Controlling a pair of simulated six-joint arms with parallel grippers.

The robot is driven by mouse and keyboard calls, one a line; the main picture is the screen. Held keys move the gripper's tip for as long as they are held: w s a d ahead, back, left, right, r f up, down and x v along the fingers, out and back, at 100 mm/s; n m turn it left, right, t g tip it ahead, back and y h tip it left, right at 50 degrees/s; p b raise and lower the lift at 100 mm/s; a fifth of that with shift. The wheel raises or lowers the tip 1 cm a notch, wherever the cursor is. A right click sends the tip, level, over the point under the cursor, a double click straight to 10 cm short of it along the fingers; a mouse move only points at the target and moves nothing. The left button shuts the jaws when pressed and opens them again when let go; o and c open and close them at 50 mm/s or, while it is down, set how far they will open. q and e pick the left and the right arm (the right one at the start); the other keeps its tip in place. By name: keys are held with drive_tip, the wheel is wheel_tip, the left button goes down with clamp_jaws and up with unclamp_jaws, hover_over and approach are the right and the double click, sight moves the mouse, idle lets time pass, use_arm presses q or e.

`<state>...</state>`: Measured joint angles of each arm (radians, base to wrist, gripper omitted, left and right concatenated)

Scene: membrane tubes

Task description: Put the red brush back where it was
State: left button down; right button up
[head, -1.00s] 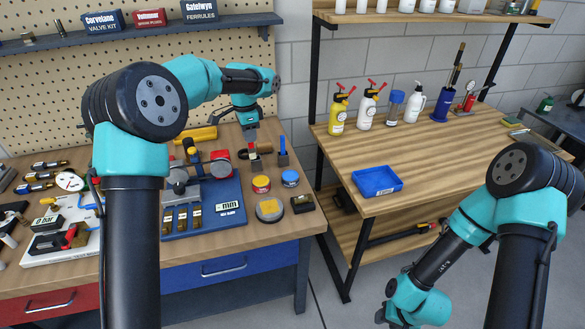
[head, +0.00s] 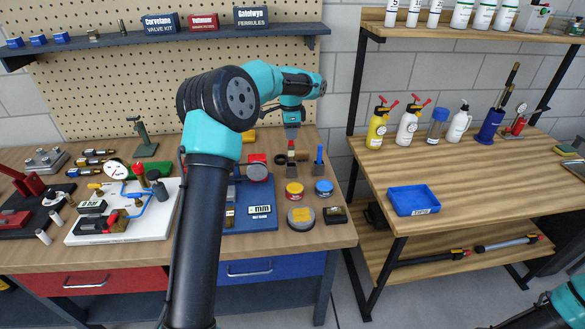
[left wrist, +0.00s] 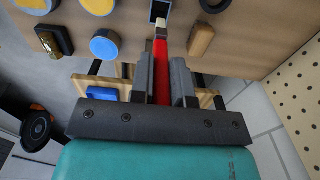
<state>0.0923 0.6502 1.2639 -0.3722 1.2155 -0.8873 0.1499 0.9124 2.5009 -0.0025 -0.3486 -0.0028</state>
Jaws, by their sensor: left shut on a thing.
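My left gripper (head: 291,131) is over the back right part of the left bench, pointing down. In the left wrist view its two fingers (left wrist: 163,75) are shut on the red brush (left wrist: 161,68), gripping its red handle. The brush's pale tip (left wrist: 161,28) reaches close to a small dark square holder (left wrist: 159,11) with an opening. I cannot tell whether the tip is in the opening or just beside it. In the head view a bit of the red brush (head: 291,145) shows under the fingers. My right gripper is out of view.
A blue upright tool (head: 319,156) stands just right of the brush. A yellow-topped tin (head: 294,190), a blue tin (head: 324,187) and a dark box (head: 335,215) are in front. A blue tray (head: 413,201) is on the right bench.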

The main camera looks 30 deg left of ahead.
sight(291, 149)
use_arm(q)
drive_tip(key=shift+f, duration=2.1)
drive_tip(key=shift+f, duration=2.55)
drive_tip(key=c, duration=1.1)
unclamp_jaws()
drive_tip(key=shift+f, duration=0.1)
wheel_tip(291, 149, up, 12)
drive_tip(key=shift+r, duration=0.15)
